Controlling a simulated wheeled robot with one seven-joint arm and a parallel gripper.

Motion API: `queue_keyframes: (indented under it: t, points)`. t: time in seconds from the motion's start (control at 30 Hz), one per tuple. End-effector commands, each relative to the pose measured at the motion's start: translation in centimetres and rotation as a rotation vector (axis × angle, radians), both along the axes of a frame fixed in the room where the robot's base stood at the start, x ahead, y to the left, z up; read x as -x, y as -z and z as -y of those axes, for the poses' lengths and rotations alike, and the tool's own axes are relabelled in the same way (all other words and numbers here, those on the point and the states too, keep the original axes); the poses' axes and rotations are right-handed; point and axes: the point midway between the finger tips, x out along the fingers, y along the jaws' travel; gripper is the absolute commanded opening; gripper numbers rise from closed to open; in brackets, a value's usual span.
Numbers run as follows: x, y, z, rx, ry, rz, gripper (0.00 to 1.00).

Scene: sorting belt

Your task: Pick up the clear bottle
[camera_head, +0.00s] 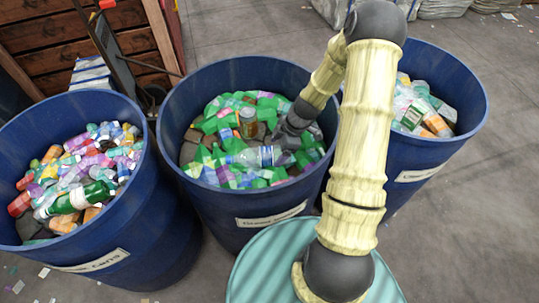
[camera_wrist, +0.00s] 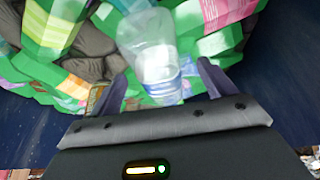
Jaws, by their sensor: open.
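The clear bottle (camera_head: 253,157) lies on top of the heap in the middle blue bin. In the wrist view the clear bottle (camera_wrist: 150,52) has a whitish-blue band at its near end, which reaches between my fingers. My gripper (camera_head: 280,149) is inside the middle bin at the right end of the bottle. In the wrist view my gripper (camera_wrist: 164,78) is open, one finger on each side of the bottle's near end. I cannot tell whether either finger touches it.
The middle bin (camera_head: 187,85) holds green and colourful cartons and an amber jar (camera_head: 248,122). A left bin (camera_head: 140,210) holds mixed bottles and cans. A right bin (camera_head: 465,120) holds more bottles, partly behind my arm. The middle bin's walls surround my gripper.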

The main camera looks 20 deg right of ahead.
Motion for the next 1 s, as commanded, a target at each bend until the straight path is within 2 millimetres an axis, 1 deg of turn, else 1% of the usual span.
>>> queue_keyframes:
  t: [0.2, 0.33, 0.9, 0.93, 1.0]
  points:
    - [-0.6, 2.5, -1.0, -0.002, 0.001, -0.003, 0.82]
    - [-0.6, 3.6, -1.5, 0.000, 0.000, -0.002, 0.82]
    - [-0.7, 3.8, -1.5, 0.001, 0.000, 0.000, 0.82]
    - [-0.7, 3.8, -1.5, 0.001, 0.000, 0.000, 0.78]
    - [-0.7, 3.8, -1.5, 0.001, 0.000, 0.000, 0.65]
